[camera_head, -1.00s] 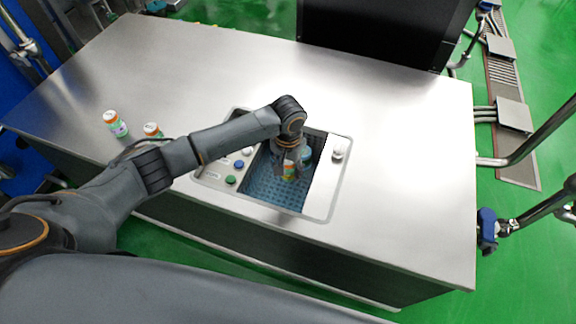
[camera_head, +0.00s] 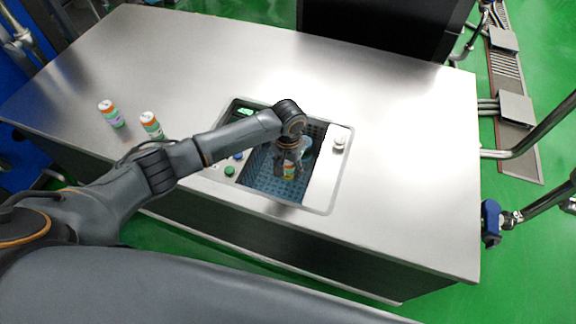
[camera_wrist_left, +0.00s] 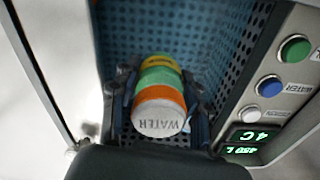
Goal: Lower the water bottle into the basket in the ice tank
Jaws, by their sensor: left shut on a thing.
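The water bottle (camera_wrist_left: 160,105) has a white cap lettered WATER and orange, green and yellow bands. My left gripper (camera_wrist_left: 160,95) is shut on it, with a finger on each side. In the head view, the left gripper (camera_head: 290,165) points down into the ice tank opening, and part of the bottle (camera_head: 289,171) shows below it. The blue perforated basket (camera_head: 262,180) lines the tank; it also fills the back of the left wrist view (camera_wrist_left: 200,30). The bottle is inside the basket's outline; whether it touches the bottom is hidden. My right gripper is not in view.
Two similar bottles stand on the steel counter at left, one farther left (camera_head: 111,114) and one nearer the tank (camera_head: 151,125). A panel with buttons (camera_wrist_left: 270,86) and a green display (camera_wrist_left: 252,136) borders the basket. A white knob (camera_head: 339,143) sits right of it.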

